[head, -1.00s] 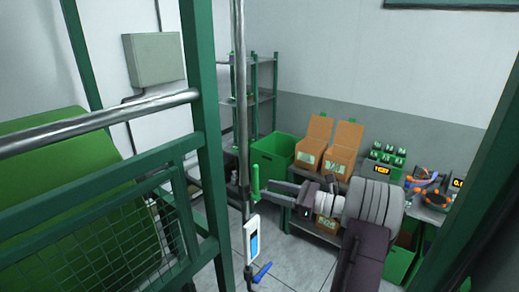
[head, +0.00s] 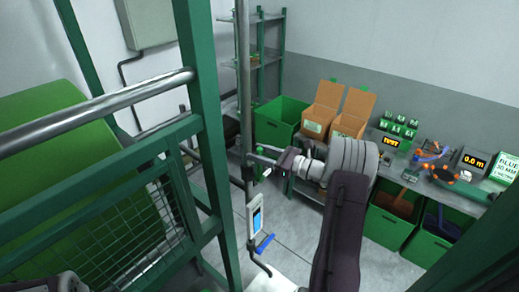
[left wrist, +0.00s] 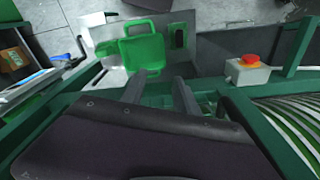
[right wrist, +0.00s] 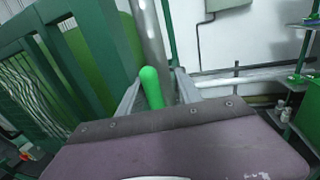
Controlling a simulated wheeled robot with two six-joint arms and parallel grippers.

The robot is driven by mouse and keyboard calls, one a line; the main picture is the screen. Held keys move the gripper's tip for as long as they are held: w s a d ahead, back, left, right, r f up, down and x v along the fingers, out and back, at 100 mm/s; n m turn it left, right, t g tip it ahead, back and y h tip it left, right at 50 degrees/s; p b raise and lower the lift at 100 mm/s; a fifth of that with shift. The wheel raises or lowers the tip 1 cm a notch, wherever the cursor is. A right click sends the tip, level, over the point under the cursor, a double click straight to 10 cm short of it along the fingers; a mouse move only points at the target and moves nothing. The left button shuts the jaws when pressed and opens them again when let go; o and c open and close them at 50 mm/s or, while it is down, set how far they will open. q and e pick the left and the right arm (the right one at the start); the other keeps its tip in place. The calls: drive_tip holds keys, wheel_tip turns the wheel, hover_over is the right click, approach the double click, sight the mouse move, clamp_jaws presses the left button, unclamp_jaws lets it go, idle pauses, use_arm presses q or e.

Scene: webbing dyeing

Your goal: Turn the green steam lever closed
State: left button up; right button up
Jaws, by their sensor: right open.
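The green steam lever (right wrist: 152,88) stands out in the right wrist view beside a grey vertical pipe (right wrist: 150,30). It sits between the two fingers of my right gripper (right wrist: 156,92), which are apart; I cannot tell whether they touch it. In the head view the right gripper (head: 264,156) is at the pipe (head: 243,100), and only a small part of the lever (head: 259,149) shows past it. My left gripper (left wrist: 160,88) shows in the left wrist view, with its fingers apart and nothing seen between them.
A green frame with wire mesh (head: 115,225) stands at the left of the head view. A device with a blue screen (head: 255,218) is on the pipe below the lever. A bench (head: 300,186) with cardboard boxes (head: 350,112) stands behind. The left wrist view shows a red button (left wrist: 250,59).

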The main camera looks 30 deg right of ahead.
drive_tip(key=shift+s+a+r, duration=0.4)
drive_tip(key=shift+s+a, duration=0.05)
drive_tip(key=shift+s, duration=0.25)
drive_tip(key=shift+s+r, duration=0.1)
drive_tip(key=shift+s, duration=0.05)
drive_tip(key=c, duration=0.5)
clamp_jaws()
drive_tip(key=shift+w+d+f, duration=0.3)
drive_tip(key=shift+s+a, duration=0.1)
drive_tip(key=shift+a, duration=0.1)
use_arm(q)
drive_tip(key=shift+s+a, duration=0.2)
drive_tip(key=shift+s, duration=0.35)
use_arm(e)
drive_tip(key=shift+f, duration=0.15)
